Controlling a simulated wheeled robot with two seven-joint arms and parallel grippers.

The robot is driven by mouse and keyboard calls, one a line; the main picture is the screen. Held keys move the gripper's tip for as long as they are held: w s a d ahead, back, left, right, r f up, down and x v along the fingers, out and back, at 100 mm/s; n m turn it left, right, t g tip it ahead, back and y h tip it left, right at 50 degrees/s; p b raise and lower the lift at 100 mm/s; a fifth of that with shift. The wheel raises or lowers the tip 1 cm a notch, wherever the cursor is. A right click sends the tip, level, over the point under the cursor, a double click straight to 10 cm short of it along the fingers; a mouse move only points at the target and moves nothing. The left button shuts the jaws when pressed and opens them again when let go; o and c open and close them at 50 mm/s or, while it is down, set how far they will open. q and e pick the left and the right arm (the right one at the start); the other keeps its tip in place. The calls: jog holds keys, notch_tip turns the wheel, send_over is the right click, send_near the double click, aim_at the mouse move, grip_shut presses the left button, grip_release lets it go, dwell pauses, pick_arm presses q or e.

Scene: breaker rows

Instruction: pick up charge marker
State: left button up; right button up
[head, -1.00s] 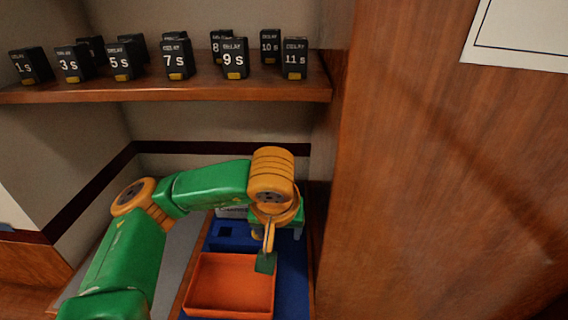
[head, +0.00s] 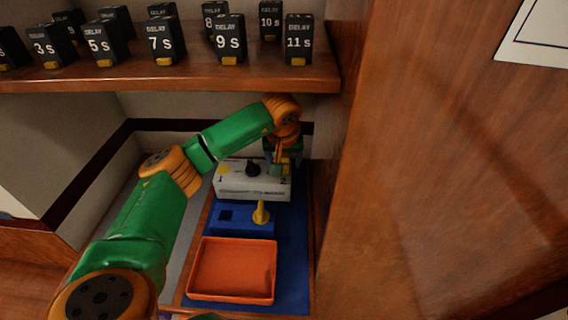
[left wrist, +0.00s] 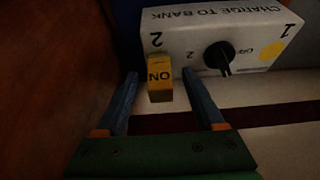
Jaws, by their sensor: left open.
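A white box (head: 240,184) stands behind a blue block; in the left wrist view it reads "CHARGE TO BANK" (left wrist: 220,40). A yellow peg-like piece (head: 261,213) stands upright on the blue block (head: 240,221). No lettering tells which piece is the charge marker. My left gripper (head: 279,169) is open at the box's right end; in the wrist view its fingers (left wrist: 159,75) straddle the ON piece, apart from it.
An empty orange tray (head: 232,270) lies in front of the blue block on a blue mat (head: 294,250). A wooden shelf (head: 170,78) with several black DELAY blocks hangs above. A wooden panel (head: 440,170) closes off the right side.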

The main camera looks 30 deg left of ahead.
pick_arm(q)
jog(key=shift+f, duration=0.4)
jog(key=shift+w, duration=0.1)
grip_shut()
